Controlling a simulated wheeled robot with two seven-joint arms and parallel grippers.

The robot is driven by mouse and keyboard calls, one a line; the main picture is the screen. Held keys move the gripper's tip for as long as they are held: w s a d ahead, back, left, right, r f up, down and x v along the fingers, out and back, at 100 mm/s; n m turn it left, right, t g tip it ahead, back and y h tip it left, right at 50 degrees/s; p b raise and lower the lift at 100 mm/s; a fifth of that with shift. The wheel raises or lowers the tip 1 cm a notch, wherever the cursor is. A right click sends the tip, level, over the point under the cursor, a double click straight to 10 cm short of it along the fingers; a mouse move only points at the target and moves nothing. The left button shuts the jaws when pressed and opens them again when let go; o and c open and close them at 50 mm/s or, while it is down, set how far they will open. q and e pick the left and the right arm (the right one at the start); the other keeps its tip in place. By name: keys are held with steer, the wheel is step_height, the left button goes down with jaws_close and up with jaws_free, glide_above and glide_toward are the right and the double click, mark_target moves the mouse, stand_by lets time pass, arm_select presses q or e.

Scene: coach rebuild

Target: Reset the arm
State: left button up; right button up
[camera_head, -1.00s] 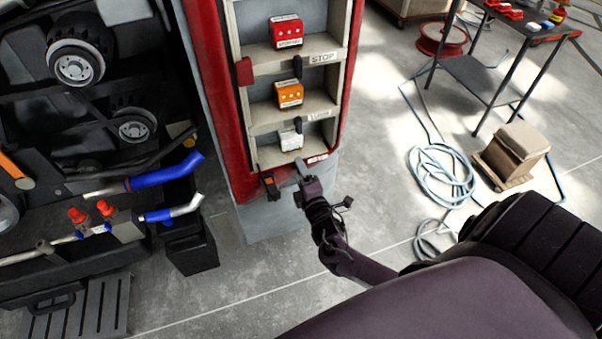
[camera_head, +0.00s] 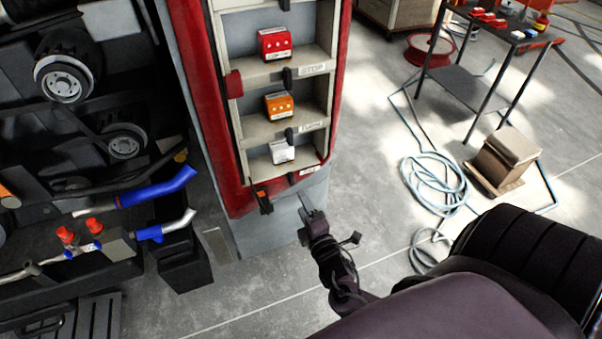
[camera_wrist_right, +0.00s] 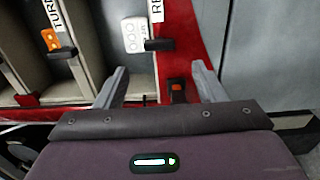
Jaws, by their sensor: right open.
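My right gripper (camera_head: 312,213) is open and empty in the head view, just below and in front of the red-framed cabinet (camera_head: 228,185). In the right wrist view its two grey fingers (camera_wrist_right: 160,88) stand wide apart, with an orange-and-black latch (camera_wrist_right: 177,88) seen between them. The latch also shows in the head view at the cabinet's lower edge. I cannot tell whether the fingers touch anything, but nothing is held. My left gripper is not in view.
The cabinet shelves hold a red box (camera_head: 274,43), an orange box (camera_head: 279,105) and a white box (camera_head: 282,152). Engine parts with blue hoses (camera_head: 158,188) stand at left. A coiled hose (camera_head: 434,183) and a brown box (camera_head: 502,160) lie on the floor at right, near a metal cart (camera_head: 470,82).

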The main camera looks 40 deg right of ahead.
stand_by(0.4)
steer(key=s+a+f+m+g+y, duration=0.1)
steer(key=s+f+m+g, duration=0.35)
steer(key=f, duration=0.95)
steer(key=s+f+m+g+y, duration=0.15)
steer(key=s+f+g, duration=0.35)
steer(key=s+f, duration=0.6)
steer(key=s+a+f+m+g, duration=0.3)
steer(key=s+f, duration=0.4)
steer(key=s, duration=0.3)
steer(key=s+a+f+m+g+y, duration=0.1)
steer(key=s+a+f+m+g, duration=0.2)
steer(key=s+f, duration=0.4)
steer(key=s+m+g, duration=0.1)
steer(key=s, duration=0.1)
steer(key=shift+s+a, duration=0.3)
steer(key=shift+s, duration=0.1)
